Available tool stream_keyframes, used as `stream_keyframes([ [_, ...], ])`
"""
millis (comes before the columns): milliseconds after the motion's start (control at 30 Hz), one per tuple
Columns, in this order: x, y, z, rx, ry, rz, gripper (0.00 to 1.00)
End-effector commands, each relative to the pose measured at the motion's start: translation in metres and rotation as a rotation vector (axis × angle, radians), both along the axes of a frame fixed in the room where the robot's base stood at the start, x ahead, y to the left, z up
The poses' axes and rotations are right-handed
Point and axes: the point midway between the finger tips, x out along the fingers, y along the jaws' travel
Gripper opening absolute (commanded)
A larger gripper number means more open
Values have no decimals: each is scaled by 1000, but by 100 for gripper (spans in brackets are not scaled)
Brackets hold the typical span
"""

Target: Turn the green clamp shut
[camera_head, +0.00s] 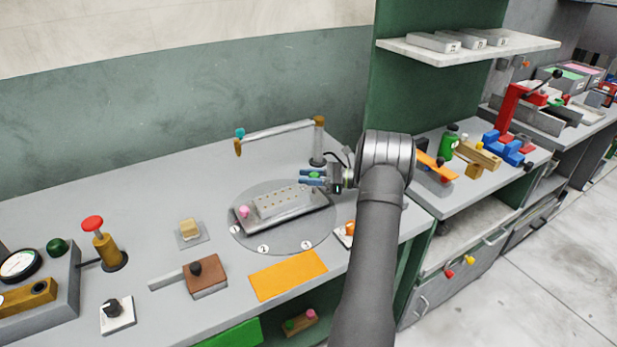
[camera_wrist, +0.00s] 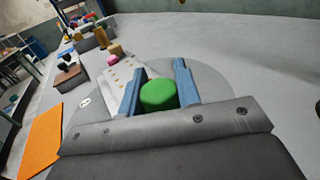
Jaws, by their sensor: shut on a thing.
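The green clamp (camera_wrist: 159,94) is a round green knob at the near end of a grey block with holes (camera_head: 281,201). In the head view the clamp (camera_head: 314,175) shows only as a small green patch between the fingers. My gripper (camera_wrist: 158,88) has its two blue fingers on either side of the knob, shut on it. It also shows in the head view (camera_head: 313,177), at the right end of the block. A pink knob (camera_head: 244,211) sits at the block's other end; it also shows in the wrist view (camera_wrist: 114,48).
The block lies on a round grey plate (camera_head: 262,235) with numbered white marks. An orange mat (camera_head: 288,275) lies in front. The bench is clear at the back left.

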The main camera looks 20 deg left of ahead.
Motion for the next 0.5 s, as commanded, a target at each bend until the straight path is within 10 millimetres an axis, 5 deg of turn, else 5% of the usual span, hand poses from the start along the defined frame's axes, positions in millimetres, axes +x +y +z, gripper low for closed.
stream_keyframes([
  [367,-1,0,0,1,1,7,8],
  [400,-1,0,0,1,0,7,34],
  [500,-1,0,0,1,0,7,52],
])
